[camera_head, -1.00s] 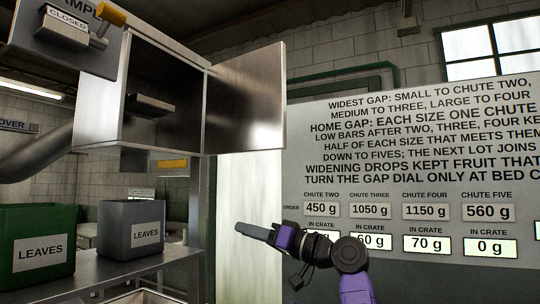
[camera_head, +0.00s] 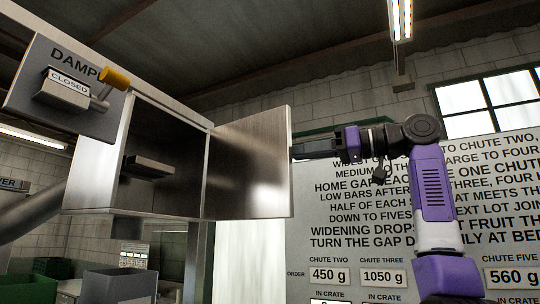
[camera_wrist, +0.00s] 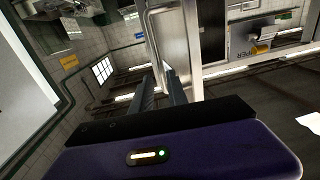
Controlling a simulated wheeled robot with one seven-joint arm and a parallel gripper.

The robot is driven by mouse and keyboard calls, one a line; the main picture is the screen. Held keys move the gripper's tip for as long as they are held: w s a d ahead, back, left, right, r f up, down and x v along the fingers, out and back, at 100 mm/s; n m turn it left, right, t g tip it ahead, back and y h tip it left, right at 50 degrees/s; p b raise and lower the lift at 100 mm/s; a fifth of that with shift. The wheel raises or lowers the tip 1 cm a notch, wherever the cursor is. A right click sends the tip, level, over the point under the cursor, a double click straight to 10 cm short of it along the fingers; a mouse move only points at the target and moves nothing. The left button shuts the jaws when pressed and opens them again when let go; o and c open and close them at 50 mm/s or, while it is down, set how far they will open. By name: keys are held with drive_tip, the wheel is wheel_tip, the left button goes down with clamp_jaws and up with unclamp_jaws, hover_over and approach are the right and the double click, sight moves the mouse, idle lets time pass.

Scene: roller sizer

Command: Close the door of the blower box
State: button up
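The blower box (camera_head: 150,165) is a grey metal box at the left of the head view, its front open and its dark inside showing. Its door (camera_head: 250,165) is a flat metal panel standing open to the right of the opening. My gripper (camera_head: 296,150) is at the door's free right edge, fingers pointing left; whether it touches is unclear. A pale metal panel (camera_wrist: 173,45), probably the door, lies just past the fingertips.
A damper plate (camera_head: 62,85) marked CLOSED, with a yellow-ended lever (camera_head: 114,78), is left of the box. A grey bin (camera_head: 120,286) sits below. A sign board (camera_head: 400,225) covers the wall on the right, behind my arm. A lamp (camera_head: 401,18) hangs overhead.

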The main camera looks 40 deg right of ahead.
sight(273, 156)
drive_tip(key=p+x, duration=0.2)
drive_tip(key=x, duration=0.5)
drive_tip(key=shift+w+a, duration=0.25)
drive_tip(key=shift+a, duration=0.05)
drive_tip(key=shift+c, duration=0.5)
clamp_jaws()
idle(0.6)
